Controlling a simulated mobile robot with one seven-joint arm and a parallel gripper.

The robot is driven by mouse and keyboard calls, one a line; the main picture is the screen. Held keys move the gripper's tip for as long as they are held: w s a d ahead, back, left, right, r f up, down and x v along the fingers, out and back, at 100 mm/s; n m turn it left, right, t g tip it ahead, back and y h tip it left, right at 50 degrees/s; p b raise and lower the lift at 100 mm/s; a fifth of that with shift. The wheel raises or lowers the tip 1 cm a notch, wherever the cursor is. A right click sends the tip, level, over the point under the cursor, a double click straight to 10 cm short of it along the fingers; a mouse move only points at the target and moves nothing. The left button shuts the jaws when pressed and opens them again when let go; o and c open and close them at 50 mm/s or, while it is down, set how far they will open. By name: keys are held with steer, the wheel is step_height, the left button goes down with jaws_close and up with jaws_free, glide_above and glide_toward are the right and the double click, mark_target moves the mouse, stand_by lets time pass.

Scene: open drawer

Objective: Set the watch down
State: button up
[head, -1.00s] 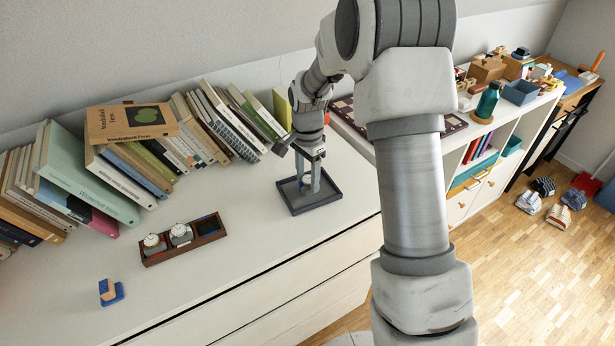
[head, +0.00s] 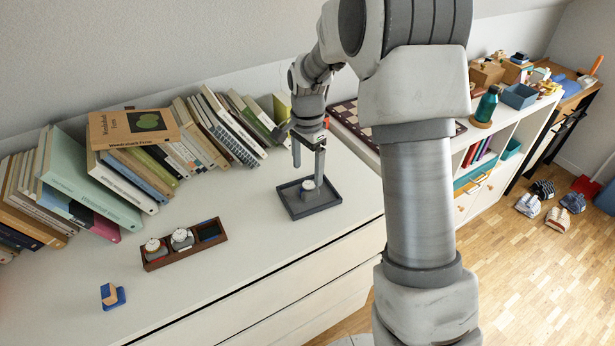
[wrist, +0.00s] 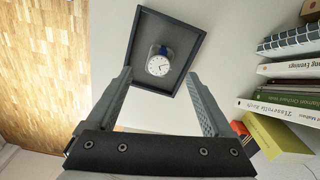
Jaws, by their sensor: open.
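A watch with a white dial and blue strap (wrist: 159,65) sits in the dark grey square tray (wrist: 193,50), which lies on the white dresser top. In the head view the watch (head: 308,185) stands inside the tray (head: 318,207), near its middle. My gripper (head: 308,165) is open and empty above the tray. In the wrist view the two fingers of my gripper (wrist: 160,85) are spread wide, with the watch apart from both, beyond the fingertips.
A brown watch box (head: 185,245) with two watches and one empty compartment stands to the left. A blue and tan block (head: 112,296) lies at the front left. A row of books (head: 150,165) lines the wall. Dresser top between box and tray is clear.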

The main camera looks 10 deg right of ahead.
mark_target(307, 185)
steer(key=s+r+n+t+p, duration=0.1)
steer(key=s+r+n, duration=0.2)
steer(key=s+r, duration=0.45)
steer(key=s+r+n+t, duration=0.2)
steer(key=s+r+n, duration=0.15)
steer(key=r, duration=0.75)
steer(key=s+n+t, duration=0.2)
steer(key=s+n, duration=0.4)
steer(key=s, duration=1)
steer(key=shift+d+r+t, duration=0.2)
steer(key=shift+r+t, duration=0.1)
steer(key=shift+r, duration=0.1)
steer(key=shift+r, duration=0.1)
step_height(307, 185, up, 8)
steer(key=p, duration=0.8)
